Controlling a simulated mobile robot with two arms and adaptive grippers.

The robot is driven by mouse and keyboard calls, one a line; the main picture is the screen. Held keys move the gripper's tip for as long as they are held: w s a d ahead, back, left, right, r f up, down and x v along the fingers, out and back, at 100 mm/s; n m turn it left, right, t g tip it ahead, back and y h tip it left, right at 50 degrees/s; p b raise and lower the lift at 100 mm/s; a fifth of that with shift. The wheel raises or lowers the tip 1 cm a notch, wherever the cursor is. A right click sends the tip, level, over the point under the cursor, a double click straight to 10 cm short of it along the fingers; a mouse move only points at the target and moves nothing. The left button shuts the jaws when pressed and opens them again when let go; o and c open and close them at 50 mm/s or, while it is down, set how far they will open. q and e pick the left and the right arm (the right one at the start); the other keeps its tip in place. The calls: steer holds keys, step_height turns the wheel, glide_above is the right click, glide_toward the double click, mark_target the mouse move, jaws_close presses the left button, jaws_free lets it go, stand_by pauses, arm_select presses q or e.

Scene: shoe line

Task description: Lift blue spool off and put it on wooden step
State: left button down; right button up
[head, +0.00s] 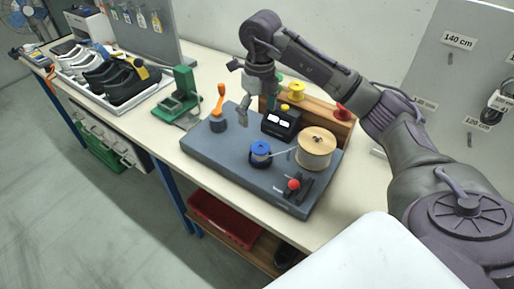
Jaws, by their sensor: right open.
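The blue spool (260,149) stands upright on a dark grey board (222,160) on the bench. A thin strand runs from it to a larger tan spool (316,149) on its right. The wooden step (337,127) lies behind the board and carries a yellow spool (296,91) and a red spool (342,112); a green one shows partly behind my arm. My right gripper (245,114) points down above the board, behind and left of the blue spool. It is open and apart from the spool. My left gripper is out of view.
On the board, a black box with displays (279,123), an orange-handled crank (218,105) and a red-knobbed lever (293,185) surround the blue spool. A green device (183,92) and a tray of shoes (125,101) stand left. The bench front is clear.

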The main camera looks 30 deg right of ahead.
steer(key=p, duration=0.2)
glide_above(261, 147)
step_height(261, 147, down, 8)
steer(key=shift+w+f, duration=0.1)
steer(key=shift+w, duration=0.05)
steer(key=f, duration=0.1)
steer(key=f+p, duration=0.1)
steer(key=f, duration=0.1)
steer(key=f+p, duration=0.1)
steer(key=shift+s+f, duration=0.3)
steer(key=shift+f, duration=0.35)
steer(key=c, duration=1.4)
steer(key=shift+w+r, duration=0.1)
steer(key=shift+r, duration=0.05)
steer(key=shift+c, duration=0.2)
